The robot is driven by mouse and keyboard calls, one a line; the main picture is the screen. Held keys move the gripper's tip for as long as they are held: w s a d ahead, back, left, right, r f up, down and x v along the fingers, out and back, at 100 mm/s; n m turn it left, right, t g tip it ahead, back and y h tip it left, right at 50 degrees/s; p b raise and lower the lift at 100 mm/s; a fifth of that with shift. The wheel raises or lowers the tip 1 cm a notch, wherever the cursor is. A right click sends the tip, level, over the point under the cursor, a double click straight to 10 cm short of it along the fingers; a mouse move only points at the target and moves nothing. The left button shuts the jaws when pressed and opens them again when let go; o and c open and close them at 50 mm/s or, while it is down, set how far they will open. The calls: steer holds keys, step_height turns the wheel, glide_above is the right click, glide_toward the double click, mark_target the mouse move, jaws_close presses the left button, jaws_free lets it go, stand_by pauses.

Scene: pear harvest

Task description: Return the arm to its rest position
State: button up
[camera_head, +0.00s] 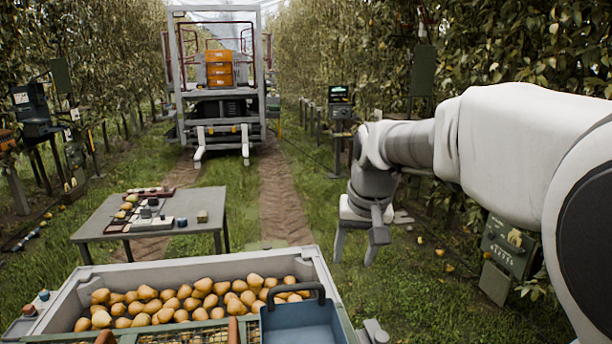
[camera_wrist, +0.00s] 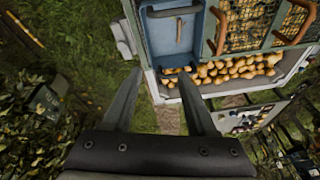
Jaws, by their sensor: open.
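My gripper (camera_head: 357,244) hangs at the right of the head view, pointing down over the grass, to the right of the pear crate. In the wrist view its two fingers (camera_wrist: 160,98) are spread apart with nothing between them. The upper arm reaches in from the right edge of the head view, and the forearm bends down to the gripper. The gripper is apart from the crate and the table.
A grey crate (camera_head: 322,268) of pears (camera_head: 190,299) stands at the front, with a blue bin (camera_head: 298,322) at its right. A grey table (camera_head: 97,224) with small items stands behind. An orchard platform (camera_head: 218,108) is farther back. A green box (camera_head: 508,246) stands right.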

steer(key=s+d+t, duration=0.1)
steer(key=s+d, duration=0.1)
steer(key=s, duration=0.9)
steer(key=s+d+t+p, duration=0.1)
steer(key=s+d, duration=0.2)
steer(key=s, duration=0.8)
steer(key=shift+s+f+n+h, duration=0.25)
steer(key=shift+f+n+h, duration=0.05)
steer(key=shift+n+h, duration=0.1)
steer(key=shift+d, duration=0.1)
steer(key=shift+c, duration=0.6)
